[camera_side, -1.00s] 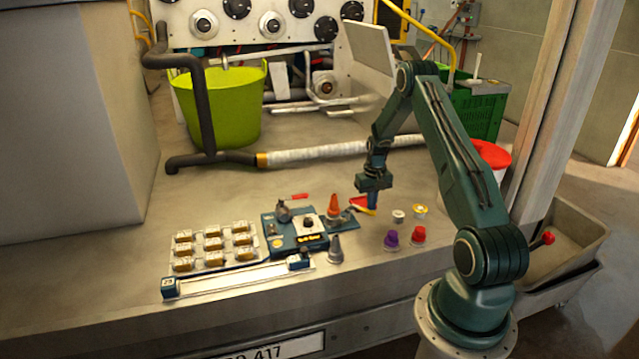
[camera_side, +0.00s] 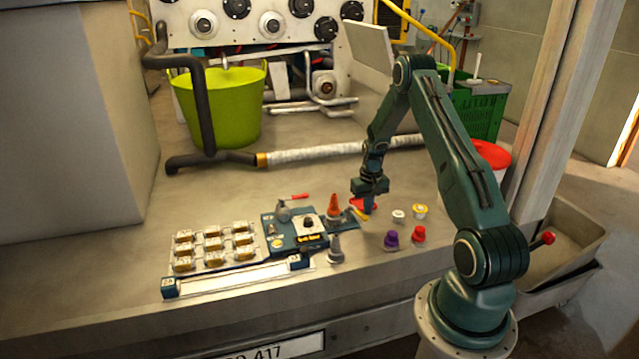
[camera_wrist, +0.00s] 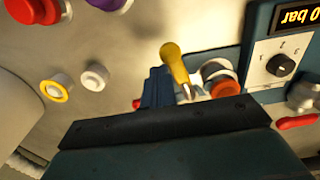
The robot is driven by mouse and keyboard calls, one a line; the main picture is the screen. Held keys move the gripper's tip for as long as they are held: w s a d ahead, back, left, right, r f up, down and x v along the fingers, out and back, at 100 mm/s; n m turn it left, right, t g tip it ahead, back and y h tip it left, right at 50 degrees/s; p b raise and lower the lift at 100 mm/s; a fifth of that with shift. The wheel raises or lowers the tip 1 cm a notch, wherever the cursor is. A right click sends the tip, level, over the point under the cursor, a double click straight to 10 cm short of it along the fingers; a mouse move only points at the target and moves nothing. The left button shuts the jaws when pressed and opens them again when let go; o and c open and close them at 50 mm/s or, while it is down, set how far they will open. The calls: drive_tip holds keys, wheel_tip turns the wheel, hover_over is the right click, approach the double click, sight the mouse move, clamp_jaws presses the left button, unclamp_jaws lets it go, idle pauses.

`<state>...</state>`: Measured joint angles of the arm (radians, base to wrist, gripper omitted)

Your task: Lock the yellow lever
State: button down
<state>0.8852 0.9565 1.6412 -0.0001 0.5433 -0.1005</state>
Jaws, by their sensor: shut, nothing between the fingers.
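My gripper (camera_side: 369,206) is low, just beside the lever handle. In the wrist view its blue fingers (camera_wrist: 157,88) are together, close to the left of the handle, with nothing between them. I cannot tell whether they touch the handle.
Purple (camera_side: 391,239), red (camera_side: 418,234), white (camera_side: 398,216) and yellow-ringed (camera_side: 419,211) knobs stand right of the lever. A tray of amber blocks (camera_side: 204,264) is at left. A wrapped pipe (camera_side: 310,153) runs behind.

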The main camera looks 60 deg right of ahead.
drive_tip(key=shift+a, duration=0.45)
drive_tip(key=shift+w, duration=0.1)
drive_tip(key=shift+w+a, duration=0.2)
drive_tip(key=shift+a, duration=0.2)
drive_tip(key=shift+s+d, duration=0.3)
drive_tip(key=shift+d, duration=0.05)
drive_tip(key=shift+r, duration=0.1)
wheel_tip(320, 180, up, 10)
idle(1.1)
drive_tip(key=shift+a, duration=0.1)
